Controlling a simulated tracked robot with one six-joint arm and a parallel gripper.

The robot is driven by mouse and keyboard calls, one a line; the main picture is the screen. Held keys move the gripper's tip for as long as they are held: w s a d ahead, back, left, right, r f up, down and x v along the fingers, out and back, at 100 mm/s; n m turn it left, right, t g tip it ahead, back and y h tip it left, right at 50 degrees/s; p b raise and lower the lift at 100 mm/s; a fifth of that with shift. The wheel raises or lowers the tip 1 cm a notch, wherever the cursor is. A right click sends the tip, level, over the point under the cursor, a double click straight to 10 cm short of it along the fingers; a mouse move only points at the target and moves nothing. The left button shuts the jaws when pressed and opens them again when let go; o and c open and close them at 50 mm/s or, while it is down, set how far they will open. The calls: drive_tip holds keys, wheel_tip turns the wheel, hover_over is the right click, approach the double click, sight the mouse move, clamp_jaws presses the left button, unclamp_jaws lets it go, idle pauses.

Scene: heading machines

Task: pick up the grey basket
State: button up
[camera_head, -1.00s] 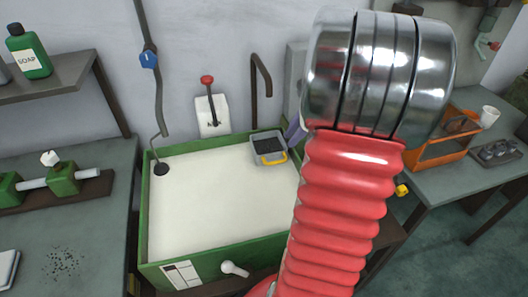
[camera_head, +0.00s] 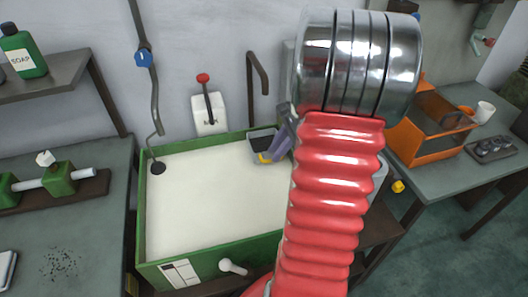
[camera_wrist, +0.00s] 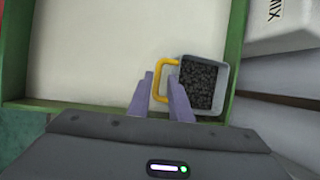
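The grey basket (camera_head: 261,134) sits in the back right corner of the green-walled tray (camera_head: 170,272). It has a yellow handle (camera_head: 265,157) and also shows in the wrist view (camera_wrist: 222,75), with dark granular contents. My gripper (camera_wrist: 161,75) has two purple fingers standing apart, with part of the yellow handle (camera_wrist: 157,82) showing between them. I cannot tell whether a finger touches the handle. In the head view, my gripper (camera_head: 276,150) is just right of the basket, partly hidden by my arm.
The tray has a wide bare pale floor left of the basket. A lever with a red knob (camera_head: 203,78) and a bent dark pipe (camera_head: 257,75) stand behind it. An orange box (camera_head: 425,145) is on the right table.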

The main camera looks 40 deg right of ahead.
sight(270, 161)
drive_tip(key=shift+f, duration=0.1)
drive_tip(key=shift+x, duration=2.6)
drive_tip(key=shift+c, duration=0.4)
clamp_jaws()
